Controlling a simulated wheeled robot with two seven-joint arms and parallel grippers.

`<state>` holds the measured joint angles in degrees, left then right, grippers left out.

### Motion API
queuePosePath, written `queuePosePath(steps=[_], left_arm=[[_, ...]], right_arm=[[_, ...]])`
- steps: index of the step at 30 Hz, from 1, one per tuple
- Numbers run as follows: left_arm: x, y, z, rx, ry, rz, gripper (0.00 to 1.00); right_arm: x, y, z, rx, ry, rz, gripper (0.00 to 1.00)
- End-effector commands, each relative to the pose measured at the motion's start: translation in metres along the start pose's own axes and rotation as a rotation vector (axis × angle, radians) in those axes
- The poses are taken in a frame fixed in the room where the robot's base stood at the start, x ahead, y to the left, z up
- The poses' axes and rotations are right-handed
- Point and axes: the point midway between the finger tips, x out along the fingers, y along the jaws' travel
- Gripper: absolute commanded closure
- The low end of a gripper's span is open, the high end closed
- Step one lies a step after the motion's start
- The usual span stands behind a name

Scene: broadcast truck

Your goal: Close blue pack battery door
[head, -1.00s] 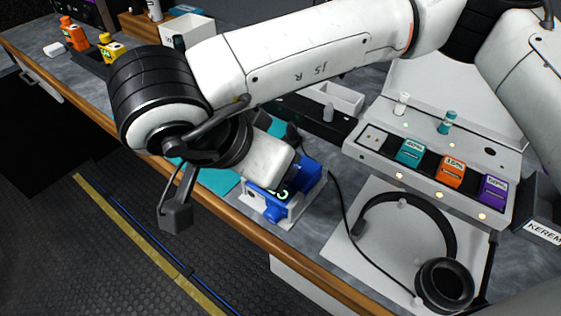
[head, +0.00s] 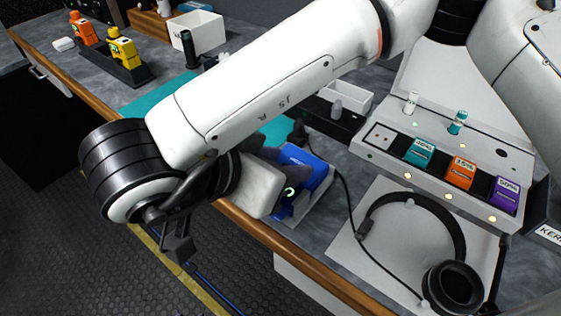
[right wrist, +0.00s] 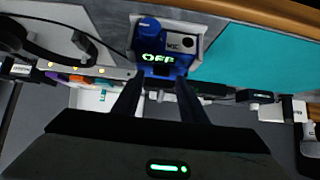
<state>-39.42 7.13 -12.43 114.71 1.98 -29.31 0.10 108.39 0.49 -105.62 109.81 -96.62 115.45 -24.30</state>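The blue pack (head: 309,172) sits in a white holder (head: 312,205) near the front edge of the counter. My left gripper is not in view.
A headset (head: 452,285) lies on a white panel to the right, its cable running beside the pack. Behind is a console with teal, orange (head: 459,173) and purple blocks. A teal mat (head: 150,97) lies behind my arm.

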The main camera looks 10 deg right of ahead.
Motion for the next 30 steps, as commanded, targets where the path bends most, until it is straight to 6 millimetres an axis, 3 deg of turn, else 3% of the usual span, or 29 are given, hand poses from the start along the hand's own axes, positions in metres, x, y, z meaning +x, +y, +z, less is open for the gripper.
queuePosePath(steps=[11,24,30], left_arm=[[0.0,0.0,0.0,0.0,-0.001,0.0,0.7],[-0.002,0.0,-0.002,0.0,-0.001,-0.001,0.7],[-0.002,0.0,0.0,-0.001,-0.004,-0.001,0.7]], right_arm=[[-0.008,-0.001,0.002,-0.004,-0.006,-0.005,0.61],[-0.086,-0.001,0.0,-0.001,-0.003,-0.005,0.61],[-0.102,0.0,0.001,-0.002,-0.004,-0.001,0.61]])
